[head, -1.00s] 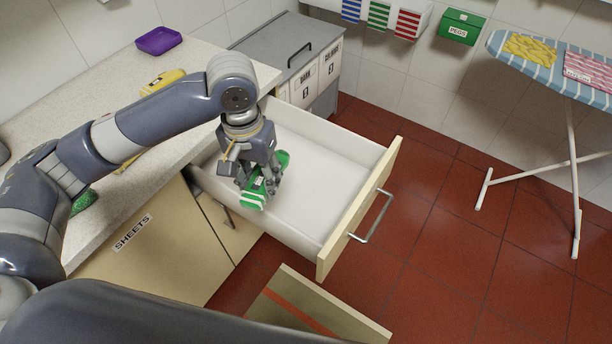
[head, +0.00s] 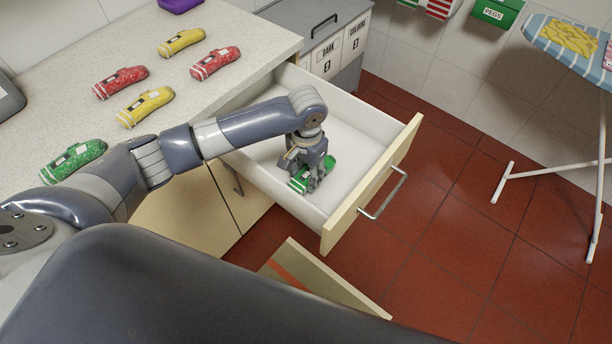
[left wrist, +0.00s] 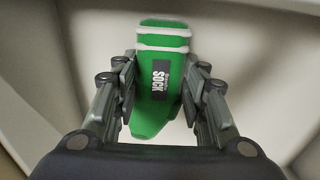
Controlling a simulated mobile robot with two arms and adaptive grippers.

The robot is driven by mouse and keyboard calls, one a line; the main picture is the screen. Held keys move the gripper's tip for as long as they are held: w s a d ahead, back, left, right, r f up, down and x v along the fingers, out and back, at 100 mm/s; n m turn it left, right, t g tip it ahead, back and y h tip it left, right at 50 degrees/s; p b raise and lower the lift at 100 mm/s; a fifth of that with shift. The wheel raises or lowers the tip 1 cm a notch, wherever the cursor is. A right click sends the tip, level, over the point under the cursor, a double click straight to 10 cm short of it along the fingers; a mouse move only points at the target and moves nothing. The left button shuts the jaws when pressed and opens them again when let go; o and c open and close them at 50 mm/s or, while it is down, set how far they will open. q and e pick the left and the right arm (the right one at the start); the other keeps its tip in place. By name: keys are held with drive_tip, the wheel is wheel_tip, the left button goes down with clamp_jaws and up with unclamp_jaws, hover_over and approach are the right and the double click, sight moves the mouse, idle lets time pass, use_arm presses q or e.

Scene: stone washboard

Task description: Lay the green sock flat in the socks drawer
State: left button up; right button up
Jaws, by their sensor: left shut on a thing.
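The green sock (head: 302,182) with white stripes is inside the open white drawer (head: 352,142), towards its near end. It also shows in the left wrist view (left wrist: 160,108), with a black label reading SOCK. My left gripper (head: 314,188) reaches down into the drawer and is shut on the sock. In the left wrist view the fingers (left wrist: 160,100) are on both sides of it. Whether the sock touches the drawer floor cannot be told. My right gripper is not in view.
Rolled red, yellow and green speckled bundles (head: 121,82) lie on the counter (head: 60,110). The drawer's front panel (head: 372,186) has a metal handle (head: 385,195). Another open panel (head: 325,285) is below. An ironing board (head: 560,40) stands at the right. The drawer's far part is empty.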

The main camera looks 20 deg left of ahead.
use_arm(q)
wheel_tip(320, 180, down, 3)
drive_tip(key=shift+r, duration=0.2)
drive_tip(key=shift+f, duration=0.1)
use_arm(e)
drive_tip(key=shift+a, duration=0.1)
use_arm(q)
drive_tip(key=o, duration=0.6)
drive_tip(key=shift+o, duration=1.3)
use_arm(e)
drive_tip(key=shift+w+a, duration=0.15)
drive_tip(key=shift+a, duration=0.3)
